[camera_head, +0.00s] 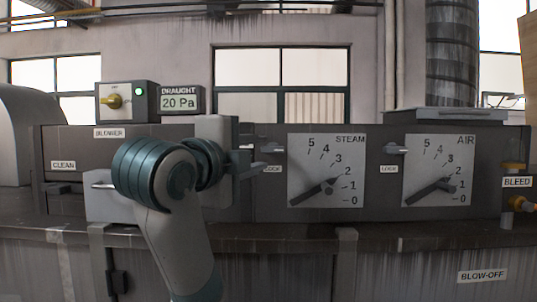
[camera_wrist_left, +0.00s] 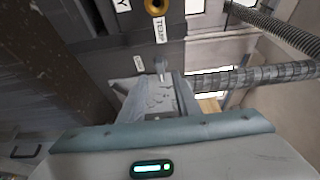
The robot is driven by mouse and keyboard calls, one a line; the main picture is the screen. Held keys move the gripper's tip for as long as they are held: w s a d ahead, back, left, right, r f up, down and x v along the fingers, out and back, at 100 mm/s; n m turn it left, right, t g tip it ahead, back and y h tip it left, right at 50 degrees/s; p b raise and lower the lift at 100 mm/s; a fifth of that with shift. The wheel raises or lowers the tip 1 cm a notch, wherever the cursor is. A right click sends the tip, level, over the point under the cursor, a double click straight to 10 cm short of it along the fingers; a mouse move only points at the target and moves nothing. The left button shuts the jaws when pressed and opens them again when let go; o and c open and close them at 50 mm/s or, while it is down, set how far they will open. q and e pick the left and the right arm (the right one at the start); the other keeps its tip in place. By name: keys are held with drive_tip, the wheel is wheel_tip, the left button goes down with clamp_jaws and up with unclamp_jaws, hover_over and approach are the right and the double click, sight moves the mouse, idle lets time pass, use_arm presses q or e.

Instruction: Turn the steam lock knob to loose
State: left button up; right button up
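The steam lock knob (camera_head: 274,149) is a small grey lever left of the white STEAM dial plate (camera_head: 326,170), above a partly covered LOCK label. My left gripper (camera_head: 256,158) is at its left, its fingers apart one above the other; I cannot tell whether they touch the knob. In the left wrist view a small grey knob (camera_wrist_left: 160,68) shows beyond the gripper (camera_wrist_left: 155,88), next to a small label. My right gripper is not in view.
The AIR dial (camera_head: 437,170) and its lock knob (camera_head: 396,150) are to the right. A yellow BLEED valve (camera_head: 516,203) is at the far right. The blower box (camera_head: 127,101) and the draught display (camera_head: 181,101) stand on top. My arm hides part of the panel.

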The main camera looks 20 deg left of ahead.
sight(270, 151)
use_arm(q)
drive_tip(key=w, duration=0.1)
drive_tip(key=w+p, duration=0.2)
drive_tip(key=w, duration=0.1)
drive_tip(key=shift+w+d+r, duration=0.1)
drive_tip(key=shift+d+r, duration=0.05)
drive_tip(key=shift+d, duration=0.15)
drive_tip(key=shift+w, duration=0.8)
drive_tip(key=c, duration=0.7)
